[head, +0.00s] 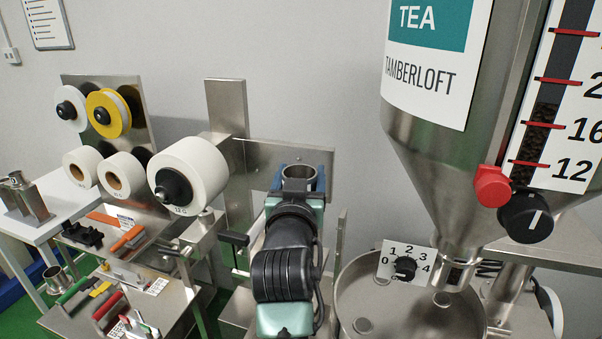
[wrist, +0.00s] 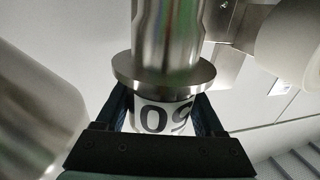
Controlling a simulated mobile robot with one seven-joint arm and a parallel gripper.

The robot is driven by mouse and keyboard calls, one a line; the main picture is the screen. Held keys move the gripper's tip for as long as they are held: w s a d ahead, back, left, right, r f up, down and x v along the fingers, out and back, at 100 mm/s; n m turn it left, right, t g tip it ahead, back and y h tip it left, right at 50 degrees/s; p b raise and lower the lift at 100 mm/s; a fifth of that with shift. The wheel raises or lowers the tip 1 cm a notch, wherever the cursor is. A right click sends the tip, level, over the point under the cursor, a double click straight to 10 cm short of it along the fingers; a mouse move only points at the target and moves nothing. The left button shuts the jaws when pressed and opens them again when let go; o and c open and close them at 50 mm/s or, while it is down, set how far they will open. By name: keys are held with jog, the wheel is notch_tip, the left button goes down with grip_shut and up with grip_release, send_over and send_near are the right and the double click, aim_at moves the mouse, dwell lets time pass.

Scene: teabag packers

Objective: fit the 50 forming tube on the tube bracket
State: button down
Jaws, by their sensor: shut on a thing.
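The 50 forming tube (wrist: 168,50) is a shiny steel cylinder with a wide flange and a white label, which reads 50 upside down in the wrist view. My gripper (wrist: 165,118) is shut on its labelled part, one finger on each side, just beyond the flange. In the head view the tube's open round rim (head: 298,172) shows between the fingers of my gripper (head: 297,182), in front of a steel plate (head: 270,155). I cannot tell which steel part is the tube bracket, or whether the tube touches it. My arm hides what lies below.
A large white film roll (head: 195,170) stands close to the left of my gripper. The steel hopper (head: 445,150) and a round pan (head: 375,310) are to the right. Another steel tube (head: 57,279) and several coloured-handled tools (head: 105,310) lie at lower left.

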notch_tip(320, 180, down, 3)
jog(key=shift+w+b, duration=0.15)
jog(key=shift+b, duration=0.85)
jog(key=shift+f+b, duration=0.65)
jog(key=shift+f, duration=0.2)
notch_tip(320, 180, down, 14)
jog(key=b, duration=1.1)
jog(key=shift+r, duration=0.25)
dwell(4.0)
